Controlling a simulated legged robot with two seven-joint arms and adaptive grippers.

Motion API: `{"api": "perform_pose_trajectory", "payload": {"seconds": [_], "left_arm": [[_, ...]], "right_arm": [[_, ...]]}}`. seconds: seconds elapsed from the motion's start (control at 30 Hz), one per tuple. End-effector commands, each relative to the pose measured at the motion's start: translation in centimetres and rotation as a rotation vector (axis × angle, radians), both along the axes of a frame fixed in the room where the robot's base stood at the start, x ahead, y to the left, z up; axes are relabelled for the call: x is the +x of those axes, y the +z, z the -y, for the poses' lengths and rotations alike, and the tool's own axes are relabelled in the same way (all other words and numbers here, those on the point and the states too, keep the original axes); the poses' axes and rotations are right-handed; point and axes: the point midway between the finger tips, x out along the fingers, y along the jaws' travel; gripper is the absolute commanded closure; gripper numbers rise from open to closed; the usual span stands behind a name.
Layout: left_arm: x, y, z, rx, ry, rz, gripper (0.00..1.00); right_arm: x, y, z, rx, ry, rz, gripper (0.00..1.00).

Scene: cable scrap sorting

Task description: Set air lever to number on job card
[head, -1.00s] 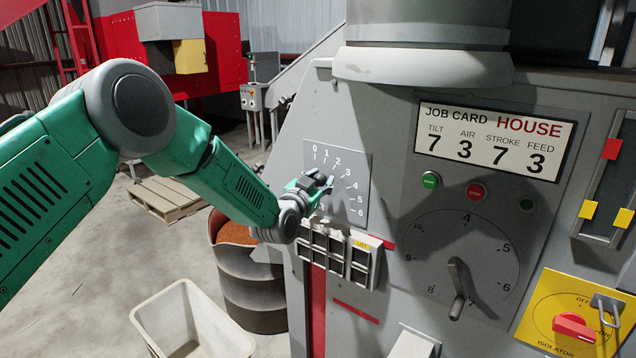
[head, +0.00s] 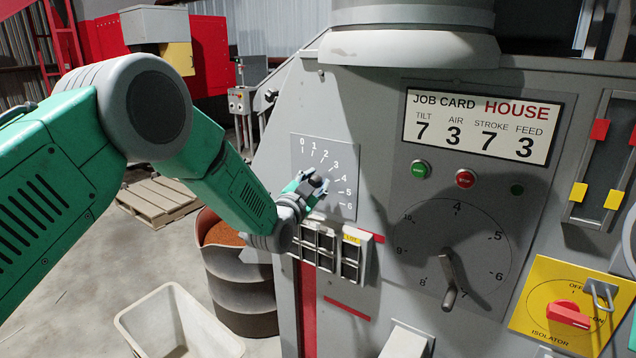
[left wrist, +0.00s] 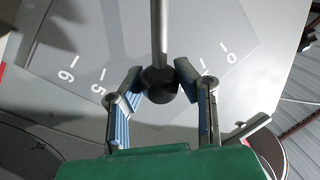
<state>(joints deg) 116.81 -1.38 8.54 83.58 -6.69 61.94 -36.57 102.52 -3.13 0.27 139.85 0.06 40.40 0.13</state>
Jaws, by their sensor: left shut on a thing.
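The air scale plate (head: 345,150) is a grey panel on the machine, with tick marks numbered 0 to 6 in an arc. My left gripper (head: 318,182) is in front of this plate. In the left wrist view it is closed around the dark knob (left wrist: 160,84) of the air lever, whose metal rod (left wrist: 160,30) runs up from the knob. The rod and fingers cover the middle numbers there, so the exact reading is unclear. The job card (head: 477,126) reads tilt 7, air 3, stroke 7, feed 3. My right gripper is out of view.
A row of dark switches (head: 325,248) sits just below the plate. To the right are a round dial with a grey lever (head: 448,280) and a yellow isolator panel (head: 540,280).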

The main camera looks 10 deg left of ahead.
Motion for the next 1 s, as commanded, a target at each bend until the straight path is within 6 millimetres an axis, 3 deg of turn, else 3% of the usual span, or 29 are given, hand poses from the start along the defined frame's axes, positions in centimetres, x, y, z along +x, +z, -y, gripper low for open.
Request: {"api": "perform_pose_trajectory", "payload": {"seconds": [0.03, 0.07, 0.1, 0.43, 0.57, 1.0], "left_arm": [[-0.1, -0.3, -0.3, 0.001, 0.005, -0.007, 1.00], [-0.1, -0.3, -0.3, 0.000, 0.005, -0.008, 0.63], [-0.1, -0.3, -0.3, 0.000, 0.005, -0.008, 0.49], [0.0, -0.2, 0.1, 0.001, 0.002, -0.005, 0.48], [-0.9, -0.2, -0.1, 0.001, 0.001, -0.005, 0.48], [-9.0, -1.1, -1.8, 0.000, 0.003, -0.007, 0.48]], "right_arm": [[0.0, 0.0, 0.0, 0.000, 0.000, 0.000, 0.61], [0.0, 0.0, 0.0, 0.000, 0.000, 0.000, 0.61], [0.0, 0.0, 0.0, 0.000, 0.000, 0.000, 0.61], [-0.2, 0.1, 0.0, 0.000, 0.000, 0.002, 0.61], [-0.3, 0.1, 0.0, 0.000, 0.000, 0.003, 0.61], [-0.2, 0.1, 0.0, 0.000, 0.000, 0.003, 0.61]]}}
